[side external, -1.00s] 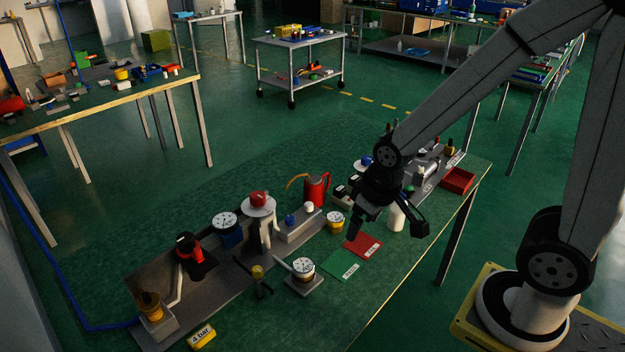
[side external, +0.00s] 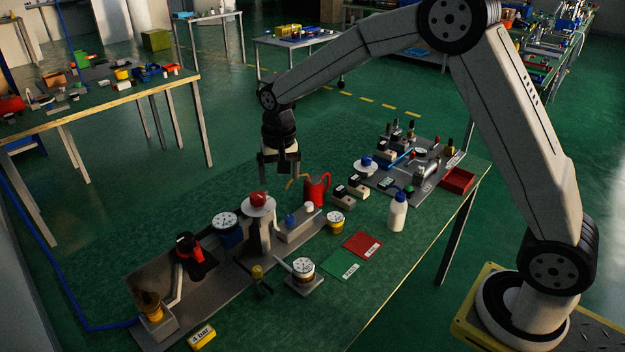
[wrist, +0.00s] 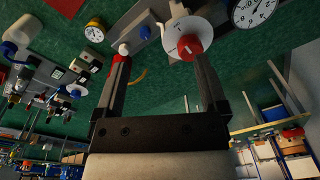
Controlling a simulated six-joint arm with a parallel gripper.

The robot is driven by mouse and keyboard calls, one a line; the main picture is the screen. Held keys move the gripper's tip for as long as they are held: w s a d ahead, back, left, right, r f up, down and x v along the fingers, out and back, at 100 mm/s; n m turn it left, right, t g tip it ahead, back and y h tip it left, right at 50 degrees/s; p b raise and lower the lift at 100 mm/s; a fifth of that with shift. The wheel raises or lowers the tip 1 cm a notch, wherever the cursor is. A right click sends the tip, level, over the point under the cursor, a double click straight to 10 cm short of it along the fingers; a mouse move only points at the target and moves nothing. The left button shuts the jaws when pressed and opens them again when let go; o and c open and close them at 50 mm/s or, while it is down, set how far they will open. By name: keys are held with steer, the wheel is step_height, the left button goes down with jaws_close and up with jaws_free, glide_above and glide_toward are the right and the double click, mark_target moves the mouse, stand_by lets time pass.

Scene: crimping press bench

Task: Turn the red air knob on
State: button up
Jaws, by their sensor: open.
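The red knob (side external: 258,199) sits on a round white disc (side external: 248,211) on a post, on the bench's grey plate. The wrist view also shows the red knob (wrist: 188,46) and the disc (wrist: 180,26), close to the tip of the right finger. My gripper (side external: 279,178) is open and empty, pointing down above and slightly right of the knob, apart from it. In the wrist view my gripper (wrist: 160,62) has its fingers spread, with the knob nearer the right one.
A red jug (side external: 317,189) with a tan hose stands right of the knob. A white bottle (side external: 397,213) stands right. Green and red cards (side external: 362,245) lie in front.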

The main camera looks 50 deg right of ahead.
mark_target(257, 195)
steer(key=w+m, duration=0.1)
steer(key=w, duration=0.1)
steer(key=w+m, duration=0.1)
steer(key=w, duration=0.1)
steer(key=w+a, duration=0.1)
steer(key=w, duration=0.2)
steer(key=shift+a+f+m+g, duration=0.1)
steer(key=shift+f+m+g, duration=0.15)
steer(key=shift+m+g, duration=0.15)
steer(key=shift+f, duration=3.95)
jaws_close()
